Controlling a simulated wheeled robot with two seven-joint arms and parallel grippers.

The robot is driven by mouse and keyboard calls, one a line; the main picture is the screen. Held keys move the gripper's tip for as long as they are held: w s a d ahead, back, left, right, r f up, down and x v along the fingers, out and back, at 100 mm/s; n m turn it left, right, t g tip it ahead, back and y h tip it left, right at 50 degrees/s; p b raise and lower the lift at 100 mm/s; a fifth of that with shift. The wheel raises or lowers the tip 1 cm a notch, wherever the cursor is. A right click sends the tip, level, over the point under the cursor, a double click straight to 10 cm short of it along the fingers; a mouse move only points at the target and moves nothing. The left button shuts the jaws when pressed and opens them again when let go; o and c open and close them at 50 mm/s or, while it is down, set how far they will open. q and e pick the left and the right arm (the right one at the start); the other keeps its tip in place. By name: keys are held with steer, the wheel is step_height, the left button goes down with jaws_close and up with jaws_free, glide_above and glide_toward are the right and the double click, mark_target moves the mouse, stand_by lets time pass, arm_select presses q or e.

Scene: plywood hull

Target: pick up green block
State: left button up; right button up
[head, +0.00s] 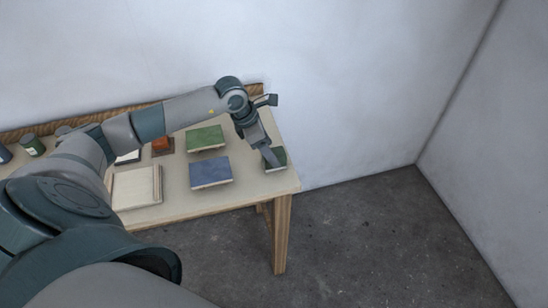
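A small dark green block (281,153) sits near the right end of the table (255,187). My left arm comes in from the left and reaches across the table. Its gripper (270,160) points down at the small green block and overlaps its left part in the picture. I cannot tell whether the fingers touch the block or are open or shut. A larger, flat green piece (206,138) lies to the left, apart from the gripper. My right gripper is not in view.
A flat blue piece (210,172), an orange-brown block (162,147) and a pale stack (137,187) lie on the table. A wall is close behind; open floor (360,235) lies to the right.

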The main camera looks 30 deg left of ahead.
arm_select(q)
steer(key=p+x, duration=0.2)
steer(key=shift+w+d+f, duration=0.1)
steer(key=shift+w+f, duration=0.05)
steer(key=shift+f, duration=0.15)
steer(key=shift+x, duration=0.75)
steer(key=shift+c, duration=0.6)
steer(key=c, duration=1.1)
